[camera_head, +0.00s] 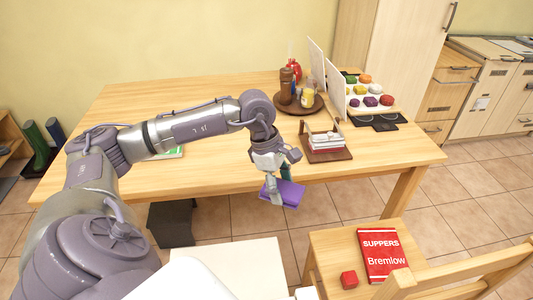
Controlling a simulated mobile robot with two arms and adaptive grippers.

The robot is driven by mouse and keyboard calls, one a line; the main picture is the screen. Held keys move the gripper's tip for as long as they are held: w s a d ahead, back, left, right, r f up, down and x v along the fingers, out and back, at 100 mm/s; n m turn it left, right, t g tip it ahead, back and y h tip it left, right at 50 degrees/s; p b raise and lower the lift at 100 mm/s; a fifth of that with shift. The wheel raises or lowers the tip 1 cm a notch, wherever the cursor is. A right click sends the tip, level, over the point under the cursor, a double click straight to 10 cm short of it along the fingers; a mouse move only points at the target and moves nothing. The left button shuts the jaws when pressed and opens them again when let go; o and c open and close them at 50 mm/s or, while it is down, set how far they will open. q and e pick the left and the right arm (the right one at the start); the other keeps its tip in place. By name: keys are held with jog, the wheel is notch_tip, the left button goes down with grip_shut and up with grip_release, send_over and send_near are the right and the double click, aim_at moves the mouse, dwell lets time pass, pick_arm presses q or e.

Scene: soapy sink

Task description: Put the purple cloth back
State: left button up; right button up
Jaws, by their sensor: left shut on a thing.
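The purple cloth (291,194) is a flat, folded-looking purple piece. My left gripper (274,188) is shut on it and holds it at the front edge of the wooden table, with the floor showing behind and below it. The gripper's fingers hide the cloth's left part. My right gripper is not in view.
On the table (225,178) are a wooden napkin holder (328,155), a round brown tray (316,107) with bottles, and a white board of coloured pieces (387,104). The table's front middle is clear.

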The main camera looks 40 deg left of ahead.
pick_arm(q)
jog(key=w+a+r+n+t+y+b, duration=0.1)
jog(key=w+a+r+n+y+b, duration=0.15)
jog(key=a+n, duration=0.8)
jog(key=w+a+r+n+y+b, duration=0.1)
jog(key=a+n+y+b, duration=0.45)
jog(key=n, duration=0.85)
jog(key=w+f, duration=0.2)
jog(key=w, duration=0.1)
jog(key=w+a+f+h+p, duration=0.1)
jog(key=w+f, duration=0.1)
jog(key=w, duration=0.2)
jog(key=w+a+f+h, duration=0.1)
jog(key=w+f, duration=0.2)
jog(key=w, duration=0.1)
jog(key=shift+p, duration=0.4)
notch_tip(320, 180, down, 4)
jog(key=shift+f, duration=0.1)
jog(key=o, duration=1)
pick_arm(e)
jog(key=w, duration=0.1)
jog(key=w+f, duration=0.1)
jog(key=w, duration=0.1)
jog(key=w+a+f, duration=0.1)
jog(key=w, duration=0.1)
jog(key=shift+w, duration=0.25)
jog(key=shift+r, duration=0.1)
